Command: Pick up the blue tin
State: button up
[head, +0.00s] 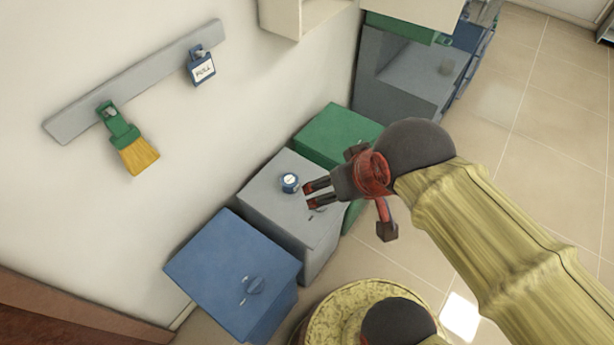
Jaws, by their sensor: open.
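The blue tin (289,182) is small and round with a pale label on top. It stands on top of the grey cabinet (262,196), near its middle. My gripper (307,195) reaches in from the right, just to the right of the tin. Its two dark fingers with red parts are spread apart and point toward the tin. Nothing shows between them. Whether a finger touches the tin, and how high the fingers are above the cabinet top, I cannot tell.
A blue cabinet (226,262) stands in front and a green cabinet (333,134) behind the grey one, all along the wall. A wall rail (158,72) holds a green brush (128,140) and a blue labelled tag (202,70). Tiled floor (545,150) lies open at right.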

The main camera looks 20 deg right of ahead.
aim_at(290, 182)
jog(key=j+z, duration=0.4)
jog(key=k+j+z, duration=0.1)
jog(key=j+z, duration=0.3)
jog(key=l, duration=0.1)
